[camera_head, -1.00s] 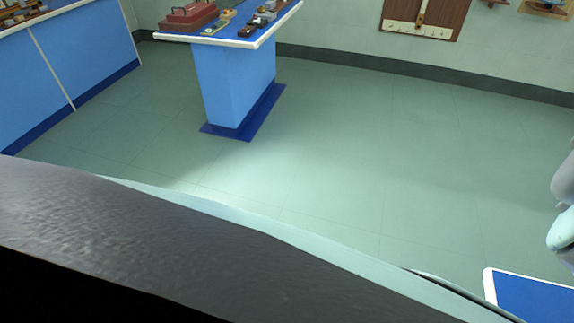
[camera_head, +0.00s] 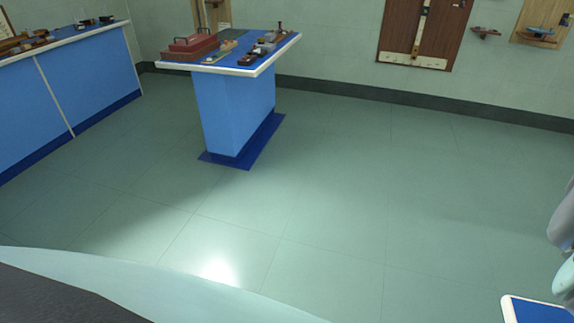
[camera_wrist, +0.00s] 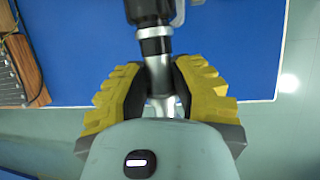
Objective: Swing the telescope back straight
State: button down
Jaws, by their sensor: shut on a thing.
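The telescope (camera_wrist: 154,44), a dark tube with a bright metal collar, shows at the top centre of the wrist view. Its lower, silvery part runs down between the fingers. My gripper (camera_wrist: 162,82), with yellow ribbed fingers, is shut on it, one finger on each side. The far end of the telescope is cut off by the top of the picture. In the head view neither the telescope nor my gripper shows; only part of my arm (camera_head: 564,240) stands at the right edge.
Under the telescope is a blue bench top (camera_wrist: 75,50) with a pale edge; a wooden piece (camera_wrist: 22,58) lies at its left. In the head view, a blue pedestal bench (camera_head: 236,108) stands beyond open floor (camera_head: 330,210), with a long blue bench (camera_head: 60,95) at left.

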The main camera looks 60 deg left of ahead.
jog(key=c, duration=0.8)
grip_release()
jog(key=shift+a, duration=0.1)
jog(key=shift+o, duration=0.2)
jog(key=v, duration=0.7)
jog(key=shift+r, duration=0.2)
jog(key=shift+w, duration=0.1)
